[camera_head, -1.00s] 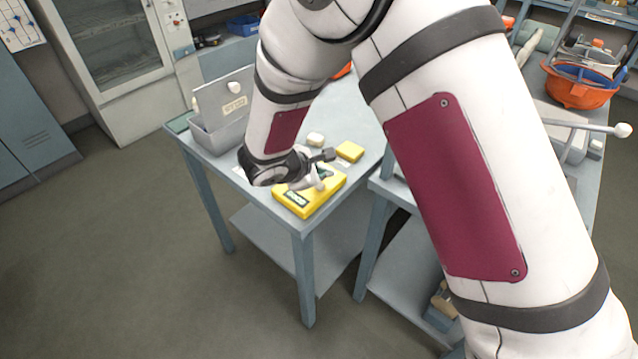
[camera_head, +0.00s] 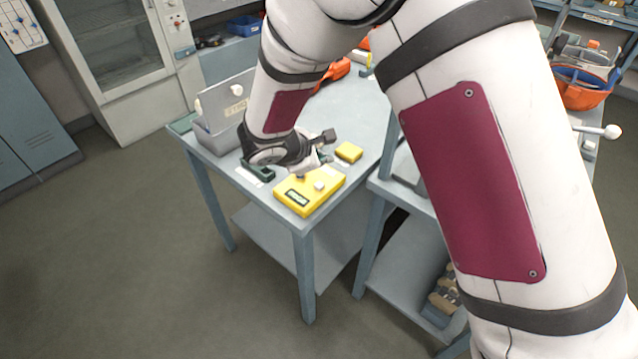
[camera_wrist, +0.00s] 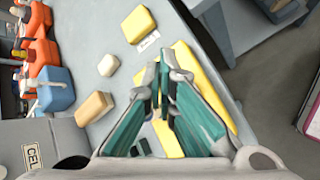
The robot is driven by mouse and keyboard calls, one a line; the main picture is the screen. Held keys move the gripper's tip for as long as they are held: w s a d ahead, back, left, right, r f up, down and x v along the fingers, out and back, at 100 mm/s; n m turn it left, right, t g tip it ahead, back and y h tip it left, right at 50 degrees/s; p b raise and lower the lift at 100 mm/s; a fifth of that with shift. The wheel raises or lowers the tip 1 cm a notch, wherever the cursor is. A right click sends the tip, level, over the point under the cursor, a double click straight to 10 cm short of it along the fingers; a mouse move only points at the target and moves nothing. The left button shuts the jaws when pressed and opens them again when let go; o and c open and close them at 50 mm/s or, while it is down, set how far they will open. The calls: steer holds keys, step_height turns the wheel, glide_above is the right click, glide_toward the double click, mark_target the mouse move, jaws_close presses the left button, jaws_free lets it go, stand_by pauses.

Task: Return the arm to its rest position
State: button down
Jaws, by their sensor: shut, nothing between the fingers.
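My gripper (camera_wrist: 166,82) is shut and empty in the wrist view, its teal-padded fingers together at the tips. In the head view my gripper (camera_head: 304,176) is small and partly hidden by my wrist. It hangs over the blue-grey table (camera_head: 299,224), just above and behind the yellow case (camera_head: 297,207). The case also shows behind the fingers in the wrist view (camera_wrist: 208,84). I cannot tell the exact gap between fingers and case. My arm is bent and reaches out over the table.
A small yellow box (camera_head: 349,152) lies beyond the case. A grey open-lidded bin (camera_head: 213,141) and a dark green item (camera_head: 262,171) stand left. Floor at front left is clear.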

stand_by(0.8)
steer(key=s+d+r+m+g, duration=0.2)
steer(key=s+d+r+m, duration=0.3)
steer(key=d+r, duration=0.4)
steer(key=s+d+r+m+g, duration=0.1)
steer(key=s+d+r+m, duration=0.5)
steer(key=d+r, duration=0.3)
steer(key=s+d+r+m+y, duration=0.1)
steer(key=s+r+m+y, duration=0.1)
steer(key=s, duration=0.7)
steer(key=s+d+r+m+y, duration=0.2)
steer(key=s+r+m, duration=0.2)
steer(key=s+m, duration=0.3)
steer(key=s, duration=0.3)
steer(key=shift+s+d+m+y, duration=0.2)
steer(key=shift+s+m+y, duration=0.1)
steer(key=shift+y, duration=0.1)
